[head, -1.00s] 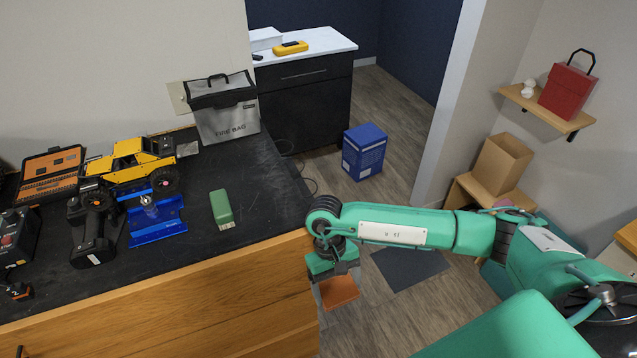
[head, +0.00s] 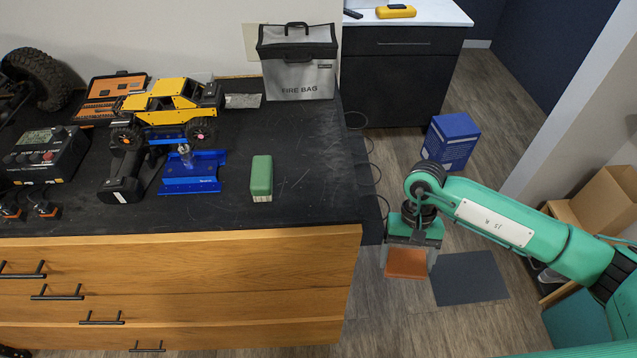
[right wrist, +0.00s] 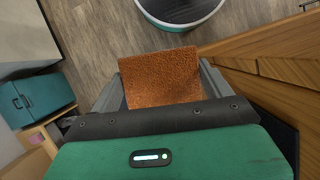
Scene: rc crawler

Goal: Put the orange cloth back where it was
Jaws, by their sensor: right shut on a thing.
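The orange cloth (head: 406,263) is a flat, stiff-looking square with a rough surface. My right gripper (head: 408,256) is shut on it and holds it in the air beside the right end of the wooden workbench (head: 180,262), above the floor. In the right wrist view the cloth (right wrist: 162,78) sits between the two fingers (right wrist: 160,85). My left gripper is not in view.
On the black bench top (head: 310,190) stand a green block (head: 261,178), a blue stand (head: 192,172), a yellow crawler (head: 170,105) and a grey fire bag (head: 298,65). The bench's front right is clear. A dark mat (head: 470,278) and blue box (head: 451,141) are on the floor.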

